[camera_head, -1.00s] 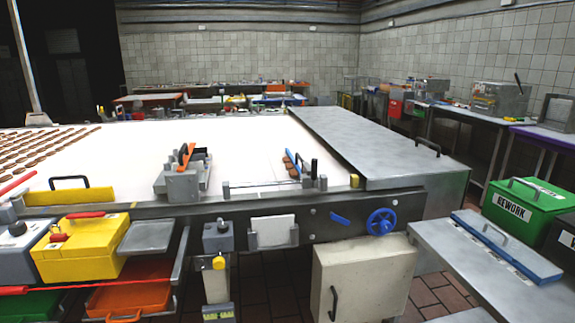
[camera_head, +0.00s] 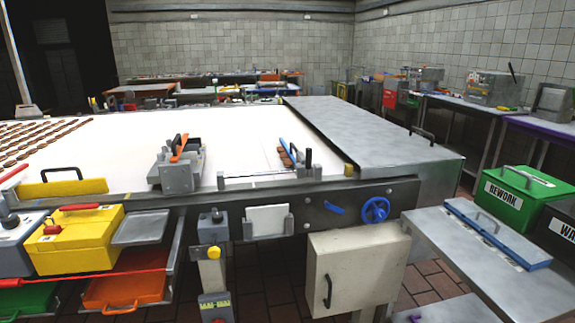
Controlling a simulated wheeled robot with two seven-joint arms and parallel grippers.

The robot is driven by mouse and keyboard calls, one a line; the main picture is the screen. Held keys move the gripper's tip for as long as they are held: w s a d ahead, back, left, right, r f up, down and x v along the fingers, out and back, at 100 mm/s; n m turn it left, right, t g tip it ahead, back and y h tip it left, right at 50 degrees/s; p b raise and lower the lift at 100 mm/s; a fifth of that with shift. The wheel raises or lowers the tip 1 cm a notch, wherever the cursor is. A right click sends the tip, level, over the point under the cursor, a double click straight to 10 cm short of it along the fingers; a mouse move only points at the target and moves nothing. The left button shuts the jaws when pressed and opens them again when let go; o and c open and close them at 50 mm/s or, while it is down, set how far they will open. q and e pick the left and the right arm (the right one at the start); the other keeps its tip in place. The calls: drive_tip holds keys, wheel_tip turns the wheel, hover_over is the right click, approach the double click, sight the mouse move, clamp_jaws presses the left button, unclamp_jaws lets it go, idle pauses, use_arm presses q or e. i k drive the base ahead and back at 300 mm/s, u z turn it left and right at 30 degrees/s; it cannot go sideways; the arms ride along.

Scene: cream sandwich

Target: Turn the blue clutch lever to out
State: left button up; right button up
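The blue clutch lever (camera_head: 334,208) is a short blue handle on the dark front rail of the conveyor table, right of centre. It tilts slightly, its left end higher than its right. A blue handwheel (camera_head: 375,210) sits just to its right on the same rail. Neither of my grippers shows in the head view, and nothing covers the lever.
A beige cabinet (camera_head: 357,270) stands below the lever and handwheel. A post with a yellow knob (camera_head: 214,252) stands left of it. A grey side bench (camera_head: 470,262) with a blue-edged box is at the right, beside a green REWORK bin (camera_head: 518,200). Tiled floor shows between.

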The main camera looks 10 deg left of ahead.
sight(335, 210)
drive_tip(key=u, duration=0.3)
drive_tip(key=k, duration=0.7)
drive_tip(key=u, duration=0.55)
drive_tip(key=k, duration=0.4)
drive_tip(key=z, duration=0.8)
drive_tip(key=i, duration=1.6)
drive_tip(key=u, duration=1.05)
